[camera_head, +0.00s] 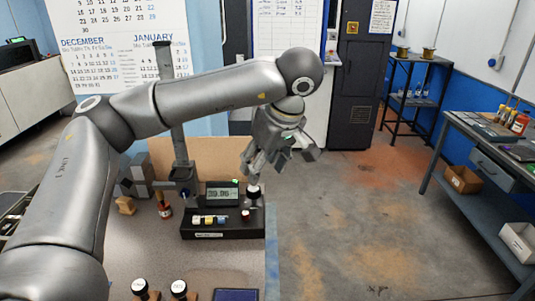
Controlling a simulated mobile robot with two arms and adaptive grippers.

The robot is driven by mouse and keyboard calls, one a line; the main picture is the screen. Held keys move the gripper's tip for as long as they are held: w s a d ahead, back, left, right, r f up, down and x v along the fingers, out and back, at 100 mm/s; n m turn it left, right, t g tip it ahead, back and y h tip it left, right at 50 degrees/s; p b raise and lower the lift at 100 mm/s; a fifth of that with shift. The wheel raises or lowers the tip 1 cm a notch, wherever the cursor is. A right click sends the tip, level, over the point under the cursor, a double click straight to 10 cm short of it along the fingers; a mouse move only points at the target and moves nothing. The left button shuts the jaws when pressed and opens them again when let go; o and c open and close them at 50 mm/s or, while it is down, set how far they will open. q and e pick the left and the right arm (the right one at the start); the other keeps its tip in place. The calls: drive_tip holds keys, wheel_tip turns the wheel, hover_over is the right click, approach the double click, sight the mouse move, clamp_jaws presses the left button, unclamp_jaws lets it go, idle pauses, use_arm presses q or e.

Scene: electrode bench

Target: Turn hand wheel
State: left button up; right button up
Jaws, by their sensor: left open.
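My left gripper (279,160) reaches in over the right part of the bench, fingers spread, with nothing seen between them. My right gripper is not in view.
A grey upright stand (178,145) rises behind the instrument. The floor to the right is open, up to a side table (480,150).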

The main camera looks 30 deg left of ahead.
use_arm(q)
drive_tip(key=v, duration=0.3)
drive_tip(key=shift+d+r, duration=0.1)
drive_tip(key=shift+r, duration=0.05)
idle(0.5)
